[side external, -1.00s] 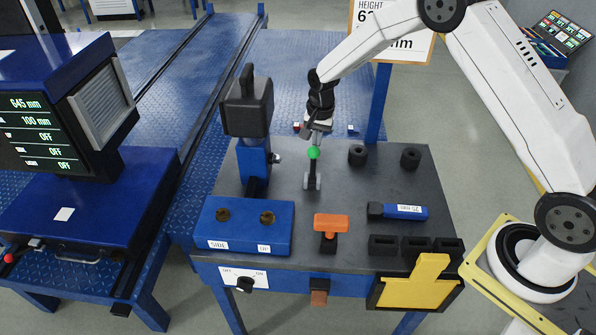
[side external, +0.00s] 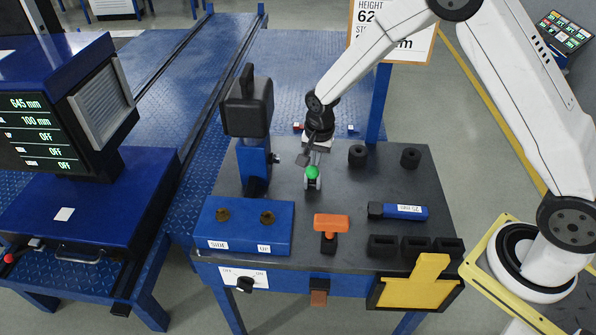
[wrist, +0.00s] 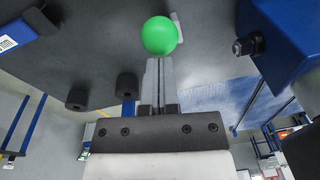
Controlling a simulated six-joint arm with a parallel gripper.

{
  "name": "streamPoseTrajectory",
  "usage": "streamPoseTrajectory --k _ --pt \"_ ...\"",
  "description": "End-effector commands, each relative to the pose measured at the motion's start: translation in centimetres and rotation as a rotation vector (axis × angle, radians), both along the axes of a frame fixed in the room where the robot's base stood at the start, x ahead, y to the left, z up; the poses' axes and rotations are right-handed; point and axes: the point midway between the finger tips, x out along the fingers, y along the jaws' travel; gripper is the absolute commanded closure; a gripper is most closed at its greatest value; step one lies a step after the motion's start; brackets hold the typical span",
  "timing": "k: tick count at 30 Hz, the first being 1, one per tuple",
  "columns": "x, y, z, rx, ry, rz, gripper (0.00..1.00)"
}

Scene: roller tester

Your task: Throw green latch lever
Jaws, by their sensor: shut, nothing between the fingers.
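The green latch lever shows as a round green knob (side external: 313,172) low over the dark tabletop, with part of its pale mount visible just below it. My gripper (side external: 316,160) is just behind the knob on the side away from the camera, pointing down. In the wrist view the two grey fingers (wrist: 158,72) are closed together with nothing between them. The green knob (wrist: 159,36) sits right at their tips; I cannot tell whether they touch. The lever's stem is mostly hidden by the knob.
A blue post with a dark head (side external: 249,105) stands left of the lever. An orange T-handle (side external: 331,223) and a blue box (side external: 243,228) are nearer the camera. Two black cylinders (side external: 357,155) and a blue-black tool (side external: 398,211) lie to the right.

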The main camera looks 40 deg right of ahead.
Motion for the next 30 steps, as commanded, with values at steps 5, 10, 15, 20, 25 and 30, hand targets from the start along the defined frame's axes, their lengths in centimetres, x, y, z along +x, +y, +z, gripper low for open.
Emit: streamPoseTrajectory --k 5,10,15,20,25,30 --pt "-1.6 1.6 -1.0 -0.001 0.002 0.003 1.0" --pt "-2.8 2.7 -2.1 -0.001 0.002 0.003 1.0" --pt "-3.5 3.5 -3.0 0.0 0.001 0.001 1.0" --pt "-3.9 3.9 -3.6 0.0 0.002 0.001 1.0" --pt "-4.1 4.1 -3.9 -0.001 0.001 0.0 1.0" --pt "-4.3 4.1 -4.1 -0.001 0.004 0.001 1.0"
